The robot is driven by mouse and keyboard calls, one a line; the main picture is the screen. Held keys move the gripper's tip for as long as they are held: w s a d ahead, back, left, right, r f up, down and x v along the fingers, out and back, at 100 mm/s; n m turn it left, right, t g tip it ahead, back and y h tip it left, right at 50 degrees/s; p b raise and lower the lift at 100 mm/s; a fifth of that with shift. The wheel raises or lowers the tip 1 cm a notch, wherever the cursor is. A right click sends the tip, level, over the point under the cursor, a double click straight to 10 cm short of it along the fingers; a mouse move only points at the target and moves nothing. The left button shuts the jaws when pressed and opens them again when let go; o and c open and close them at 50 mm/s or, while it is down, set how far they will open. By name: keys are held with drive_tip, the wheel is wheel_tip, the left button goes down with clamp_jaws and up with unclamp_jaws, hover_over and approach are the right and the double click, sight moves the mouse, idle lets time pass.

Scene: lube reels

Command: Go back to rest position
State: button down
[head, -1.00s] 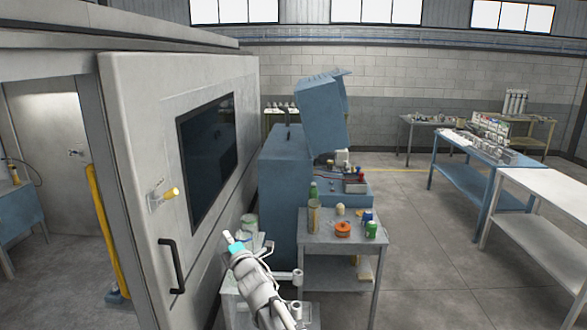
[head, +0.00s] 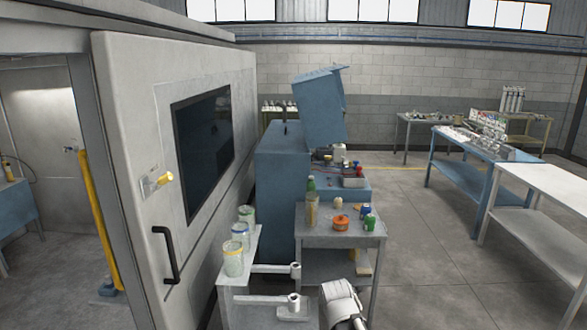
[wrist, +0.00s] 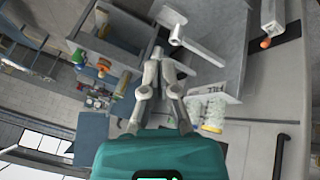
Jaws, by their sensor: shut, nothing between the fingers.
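My gripper (wrist: 158,58) shows in the wrist view with its teal body at the bottom edge and its two grey fingers closed together. Nothing is between the fingers. They are seen in front of the grey stand and the floor, apart from any object. In the head view only a white piece of my arm shows at the bottom centre; the fingers are not visible there.
Several glass jars (head: 233,258) stand on a narrow grey stand (head: 226,285) with white brackets (head: 294,303), beside the cabinet door (head: 142,120). A grey table (head: 330,235) holds an orange tin (head: 341,222), bottles and green cans. Open floor (head: 430,250) lies to the right.

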drive_tip(key=s+d+f+m+g+b, duration=0.1)
drive_tip(key=s+d+f+m+g, duration=0.1)
drive_tip(key=s, duration=0.4)
drive_tip(key=s+d+f+m+g+b, duration=0.1)
drive_tip(key=s+d+f+m+g, duration=0.2)
drive_tip(key=s, duration=0.4)
drive_tip(key=shift+d+m+g+y, duration=0.3)
drive_tip(key=shift+m+g+y, duration=0.1)
drive_tip(key=shift+g, duration=0.2)
drive_tip(key=shift+w, duration=0.1)
